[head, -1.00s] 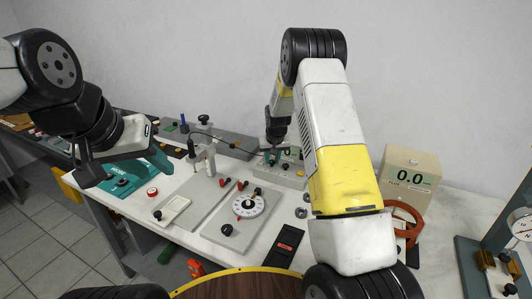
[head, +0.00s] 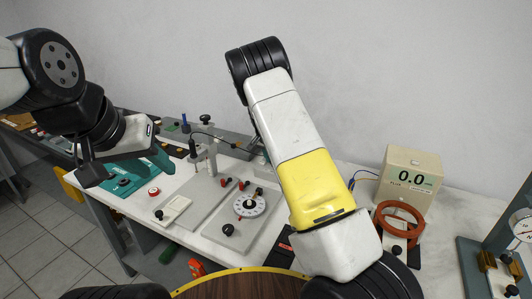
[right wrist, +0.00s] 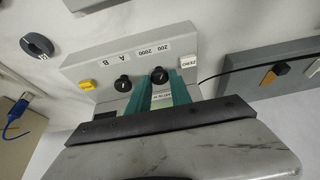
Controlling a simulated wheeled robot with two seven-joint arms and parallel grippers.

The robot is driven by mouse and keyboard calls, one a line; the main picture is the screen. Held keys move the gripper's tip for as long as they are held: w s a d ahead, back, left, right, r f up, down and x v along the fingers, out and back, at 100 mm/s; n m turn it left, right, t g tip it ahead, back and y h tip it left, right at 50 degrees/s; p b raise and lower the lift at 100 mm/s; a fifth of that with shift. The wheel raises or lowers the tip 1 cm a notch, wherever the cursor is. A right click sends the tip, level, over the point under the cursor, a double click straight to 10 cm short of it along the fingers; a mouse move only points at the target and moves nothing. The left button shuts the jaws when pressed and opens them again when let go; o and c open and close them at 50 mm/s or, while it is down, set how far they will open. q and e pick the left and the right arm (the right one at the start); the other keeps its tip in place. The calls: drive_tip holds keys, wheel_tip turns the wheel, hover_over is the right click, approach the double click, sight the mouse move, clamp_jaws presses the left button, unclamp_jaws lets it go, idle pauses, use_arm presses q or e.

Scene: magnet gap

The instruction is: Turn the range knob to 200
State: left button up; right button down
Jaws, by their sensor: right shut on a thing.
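In the right wrist view a grey meter box (right wrist: 78,70) shows upside down with two black knobs. The range knob (right wrist: 159,73) lies beside the 200 and 2000 labels (right wrist: 152,50). The other knob (right wrist: 123,83) lies by A and B. My right gripper's teal fingers (right wrist: 160,84) stand on either side of the range knob and are shut on it. I cannot tell its pointer direction. In the head view my right arm hides the right gripper and nearly all of the box. My left gripper (head: 126,168) is open and empty, raised at the left.
A panel with a white dial (head: 249,205) and a grey plate with a stand (head: 206,160) lie left of my right arm. A FLUX display box (head: 411,168) reading 0.0 and an orange ring (head: 399,222) stand at the right. A yellow button (right wrist: 87,85) is on the meter box.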

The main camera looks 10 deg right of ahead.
idle(0.3)
drive_tip(key=c, duration=1.2)
unclamp_jaws()
drive_tip(key=v, duration=0.7)
drive_tip(key=shift+s+a+r, duration=0.1)
drive_tip(key=shift+r, duration=0.3)
